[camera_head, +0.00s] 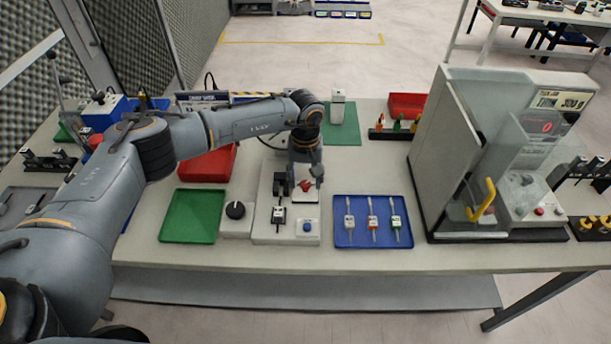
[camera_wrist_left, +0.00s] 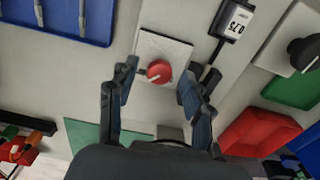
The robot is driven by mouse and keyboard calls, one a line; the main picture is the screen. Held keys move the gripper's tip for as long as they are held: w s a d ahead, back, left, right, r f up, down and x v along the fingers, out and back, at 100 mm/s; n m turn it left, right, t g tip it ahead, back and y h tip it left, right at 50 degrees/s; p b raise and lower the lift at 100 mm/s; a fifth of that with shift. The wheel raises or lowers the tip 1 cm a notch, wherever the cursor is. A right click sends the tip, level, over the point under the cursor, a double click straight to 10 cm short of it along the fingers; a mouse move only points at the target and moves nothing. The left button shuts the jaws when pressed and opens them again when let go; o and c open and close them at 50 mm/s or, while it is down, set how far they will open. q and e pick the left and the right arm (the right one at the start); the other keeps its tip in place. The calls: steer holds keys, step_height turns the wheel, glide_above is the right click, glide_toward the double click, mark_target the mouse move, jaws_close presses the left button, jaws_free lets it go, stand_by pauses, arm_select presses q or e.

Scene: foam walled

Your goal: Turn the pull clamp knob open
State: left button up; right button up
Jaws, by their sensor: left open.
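A red knob (camera_head: 305,185) sits on a pale square plate on a white fixture block (camera_head: 270,232) near the middle of the table. It also shows in the left wrist view as a round red knob (camera_wrist_left: 159,71) with a dark stem or lever at its left side. My left gripper (camera_head: 304,178) is above this knob, pointing down. In the left wrist view its open fingers (camera_wrist_left: 156,85) stand on either side of the knob, with gaps, and no contact shows. The gripper partly covers the plate in the head view. My right gripper is not in view.
A black knob (camera_head: 235,209) on a white box stands left of the fixture. A blue tray (camera_head: 345,240) with several small tools lies to the right, a green tray (camera_head: 185,233) to the left. A red tray (camera_head: 207,165) lies behind. A tall walled machine (camera_head: 428,160) stands farther right.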

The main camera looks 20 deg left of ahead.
arm_select(q)
steer(key=shift+f, duration=0.1)
jaws_close()
